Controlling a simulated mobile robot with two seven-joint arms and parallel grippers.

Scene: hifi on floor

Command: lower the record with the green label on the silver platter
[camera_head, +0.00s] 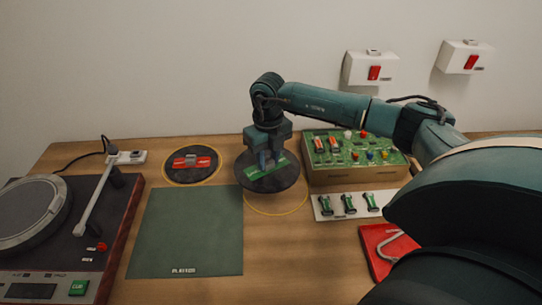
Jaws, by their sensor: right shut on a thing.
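The record with the green label (289,181) is black, and my right gripper (266,163) is shut on it from above at its label. The record looks level and overlaps the back of a yellow ring (277,214) marked on the table; it seems a little above the wood. The silver platter (25,212) is on the dark turntable at the far left, cut off by the picture edge, and its visible top is bare. The tonearm (93,203) lies along the platter's right side. My left gripper is not in view.
A red-label record (176,176) lies in another yellow ring. A green circuit board box (357,178), a white strip with green clips (334,211) and a red tray (380,262) stand right.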

